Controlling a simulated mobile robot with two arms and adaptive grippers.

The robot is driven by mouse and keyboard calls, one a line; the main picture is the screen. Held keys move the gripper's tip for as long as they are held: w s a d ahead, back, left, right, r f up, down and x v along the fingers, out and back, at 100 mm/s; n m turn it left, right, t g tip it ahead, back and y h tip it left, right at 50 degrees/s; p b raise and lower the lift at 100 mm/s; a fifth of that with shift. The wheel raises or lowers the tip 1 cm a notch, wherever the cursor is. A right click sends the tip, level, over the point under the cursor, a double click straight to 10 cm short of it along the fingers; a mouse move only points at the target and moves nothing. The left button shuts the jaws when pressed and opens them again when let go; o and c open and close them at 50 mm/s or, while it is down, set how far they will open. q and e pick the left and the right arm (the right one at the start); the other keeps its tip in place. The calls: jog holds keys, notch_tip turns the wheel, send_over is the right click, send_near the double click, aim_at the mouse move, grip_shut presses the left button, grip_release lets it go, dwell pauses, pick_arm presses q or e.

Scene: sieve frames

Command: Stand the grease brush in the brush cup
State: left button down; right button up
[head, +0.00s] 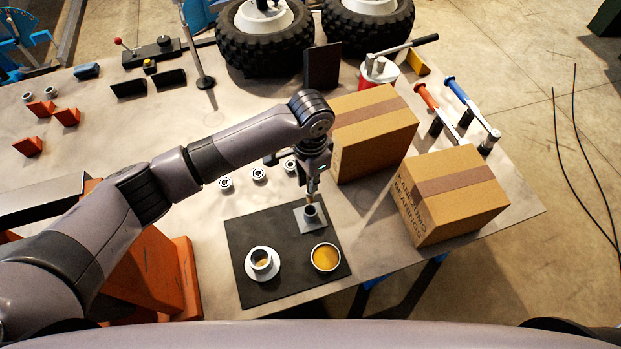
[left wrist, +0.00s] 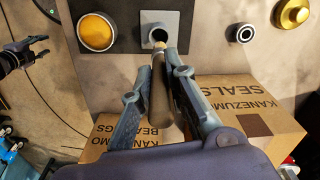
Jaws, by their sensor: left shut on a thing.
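My left gripper (head: 313,178) is shut on the grease brush (left wrist: 159,98), which hangs tip down over the dark mat. It also shows in the head view (head: 311,190). In the left wrist view the fingers (left wrist: 161,68) close on the brown handle. The brush cup (head: 311,214) is a small dark cup on a grey square plate; it also shows in the left wrist view (left wrist: 157,31). The pale brush end is at the cup's mouth; I cannot tell how far inside it is. My right gripper (left wrist: 38,48) appears open and empty at the left of the left wrist view.
The mat (head: 245,225) also bears a cup on a white saucer (head: 249,275) and a bowl of yellow grease (head: 326,257). Two cardboard boxes (head: 372,135) (head: 450,195) stand close to the right. Several metal rings (head: 259,174) lie behind the mat.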

aim_at(311, 198)
pick_arm(q)
notch_tip(311, 198, down, 2)
jog(key=shift+f+b, duration=0.1)
jog(key=shift+b, duration=0.9)
jog(key=shift+f+b, duration=0.2)
jog(key=shift+b, duration=0.15)
jog(key=shift+f+b, duration=0.8)
jog(key=shift+b, duration=0.1)
jog(key=shift+f, duration=0.9)
jog(key=shift+d+f+b, duration=0.1)
jog(key=shift+f+b, duration=0.6)
jog(key=shift+f, duration=0.65)
pick_arm(e)
notch_tip(311, 198, down, 6)
jog(key=w, duration=0.2)
jog(key=shift+w+a+f, duration=0.15)
jog(key=shift+a+f, duration=0.05)
jog(key=shift+a, duration=0.05)
